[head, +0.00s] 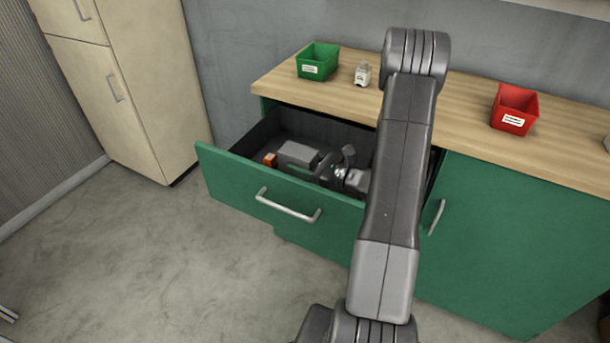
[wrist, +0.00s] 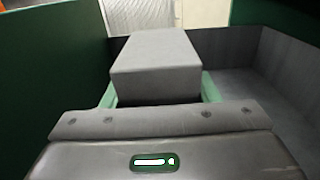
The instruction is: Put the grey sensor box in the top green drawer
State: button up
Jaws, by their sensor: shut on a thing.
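The grey sensor box (head: 298,153) is inside the open top green drawer (head: 238,185), toward its left end. In the wrist view the box (wrist: 155,63) fills the middle, between the pale green fingers of my gripper (wrist: 158,92). My gripper (head: 304,166) reaches down into the drawer from the right and is shut on the box. The drawer's grey floor and dark walls show around it in the wrist view (wrist: 282,52). I cannot tell whether the box touches the drawer floor.
A small orange block (head: 270,160) lies in the drawer left of the box. On the wooden worktop (head: 455,112) stand a green bin (head: 318,62), a small white object (head: 362,75) and a red bin (head: 515,109). A beige cabinet (head: 135,80) stands at the left, with clear floor before it.

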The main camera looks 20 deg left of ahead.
jog(key=shift+f, duration=2.2)
jog(key=shift+f+b, duration=0.15)
jog(key=shift+b, duration=0.2)
jog(key=o, duration=1.1)
jog(key=shift+r+p, duration=0.3)
jog(key=d, duration=0.7)
jog(key=shift+s+d+f+b, duration=0.15)
jog(key=shift+s+d+b, duration=0.1)
jog(key=shift+s+b, duration=0.05)
